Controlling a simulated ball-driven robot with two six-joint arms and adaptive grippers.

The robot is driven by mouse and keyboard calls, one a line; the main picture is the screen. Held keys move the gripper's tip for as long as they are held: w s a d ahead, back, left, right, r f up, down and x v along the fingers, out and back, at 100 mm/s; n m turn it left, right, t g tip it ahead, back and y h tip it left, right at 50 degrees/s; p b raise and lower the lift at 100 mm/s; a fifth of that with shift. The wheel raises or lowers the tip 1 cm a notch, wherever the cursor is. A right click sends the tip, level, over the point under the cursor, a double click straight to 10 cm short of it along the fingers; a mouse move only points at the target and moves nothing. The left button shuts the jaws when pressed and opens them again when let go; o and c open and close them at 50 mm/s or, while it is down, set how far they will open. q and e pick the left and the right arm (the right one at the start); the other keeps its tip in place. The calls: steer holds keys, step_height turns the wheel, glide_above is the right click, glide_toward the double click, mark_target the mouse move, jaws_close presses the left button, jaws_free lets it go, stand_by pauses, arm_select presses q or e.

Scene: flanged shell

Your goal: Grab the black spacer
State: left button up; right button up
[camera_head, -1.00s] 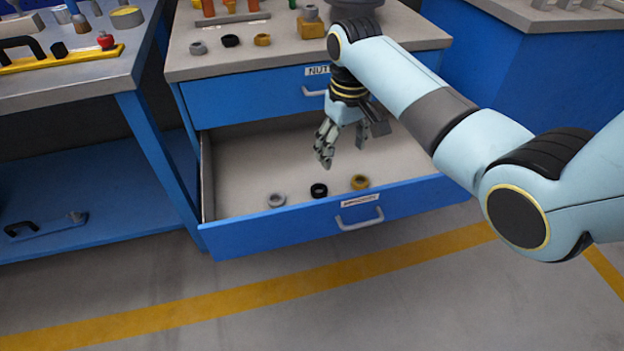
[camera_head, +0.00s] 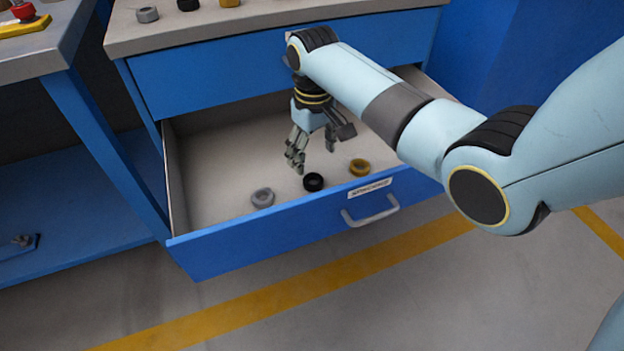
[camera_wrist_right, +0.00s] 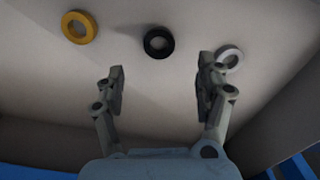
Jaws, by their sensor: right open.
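The black spacer (camera_head: 313,182) is a small ring lying on the floor of the open drawer, between a grey ring and a yellow one. In the right wrist view the black spacer (camera_wrist_right: 158,43) shows ahead of the fingertips, roughly in line with the gap between them. My right gripper (camera_head: 313,166) points down into the drawer, above and close to the black spacer. Its two fingers stand apart with nothing between them, as the right wrist view also shows (camera_wrist_right: 160,80). My left gripper is not in view.
The grey ring (camera_head: 263,198) and the yellow ring (camera_head: 360,167) lie on either side of the black spacer. The drawer's front panel (camera_head: 250,236) stands just beyond the rings on the near side. More rings, including another black one (camera_head: 188,4), sit on the countertop (camera_head: 270,20).

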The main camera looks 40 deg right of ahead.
mark_target(315, 181)
step_height(315, 181, down, 4)
steer(key=shift+r+b, duration=0.2)
steer(key=shift+b, duration=0.35)
steer(key=f, duration=0.1)
steer(key=f+b, duration=0.2)
steer(key=f, duration=0.1)
steer(key=shift+s+d, duration=0.1)
steer(key=shift+s, duration=0.15)
steer(key=shift+f+b, duration=0.3)
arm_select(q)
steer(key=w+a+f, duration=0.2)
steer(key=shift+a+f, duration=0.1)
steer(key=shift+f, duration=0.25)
arm_select(e)
steer(key=shift+r, duration=0.1)
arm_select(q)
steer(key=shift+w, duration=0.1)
arm_select(e)
steer(key=shift+c, duration=0.3)
